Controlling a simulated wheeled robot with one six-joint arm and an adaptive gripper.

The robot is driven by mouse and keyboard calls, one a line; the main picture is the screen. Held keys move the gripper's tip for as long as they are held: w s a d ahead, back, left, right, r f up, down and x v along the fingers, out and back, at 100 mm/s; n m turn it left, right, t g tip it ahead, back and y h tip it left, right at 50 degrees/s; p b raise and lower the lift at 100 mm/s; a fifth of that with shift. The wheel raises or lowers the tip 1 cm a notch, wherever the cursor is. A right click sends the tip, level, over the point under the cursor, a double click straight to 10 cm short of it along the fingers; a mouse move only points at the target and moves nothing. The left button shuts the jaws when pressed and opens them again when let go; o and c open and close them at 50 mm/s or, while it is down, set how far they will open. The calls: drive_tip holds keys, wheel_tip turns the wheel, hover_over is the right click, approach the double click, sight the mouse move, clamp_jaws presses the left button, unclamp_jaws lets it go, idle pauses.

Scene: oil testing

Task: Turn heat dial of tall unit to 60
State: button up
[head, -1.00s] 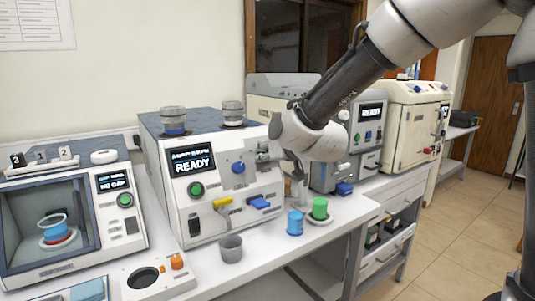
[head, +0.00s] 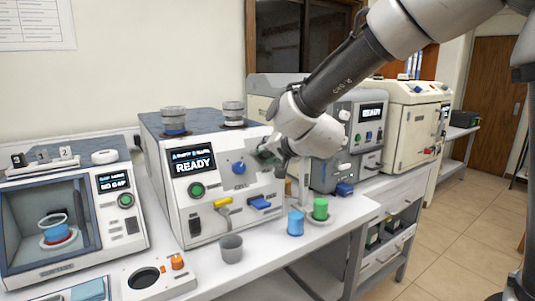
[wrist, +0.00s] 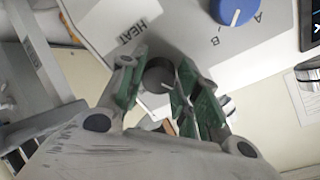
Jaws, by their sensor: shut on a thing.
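The tall unit (head: 255,180) is the white machine with a READY display, in the middle of the head view. My gripper (wrist: 159,82) is at the right part of its front panel. In the wrist view its green-padded fingers stand on either side of the round grey heat dial (wrist: 157,72), shut on it. A pale mark shows on the dial, and the HEAT label (wrist: 139,29) is beside it. The number the dial points to cannot be read. In the head view my wrist and gripper hide the dial.
A blue A/B knob (wrist: 235,9) is on the same panel, near the gripper. Below the panel are a yellow lever (head: 222,202) and a blue lever (head: 260,203). A blue cup (head: 296,222), green cup (head: 320,208) and grey cup (head: 231,248) stand on the bench in front.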

drive_tip(key=m, duration=0.5)
drive_tip(key=shift+r, duration=0.1)
drive_tip(key=shift+m, duration=0.4)
drive_tip(key=o, duration=1)
drive_tip(key=s+d+r, duration=0.2)
drive_tip(key=s+d, duration=0.6)
drive_tip(key=s, duration=0.6)
